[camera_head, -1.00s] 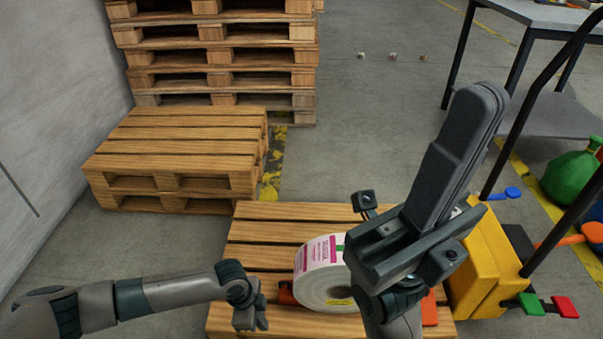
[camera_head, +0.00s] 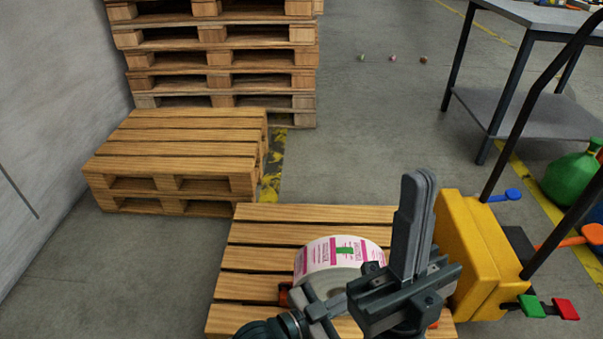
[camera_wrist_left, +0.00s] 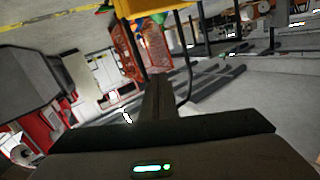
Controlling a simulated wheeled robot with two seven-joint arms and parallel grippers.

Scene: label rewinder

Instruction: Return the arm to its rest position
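A low pallet stack (camera_head: 180,150) and a tall one (camera_head: 215,60) stand at the back left. A grey table (camera_head: 535,110) is at the back right.

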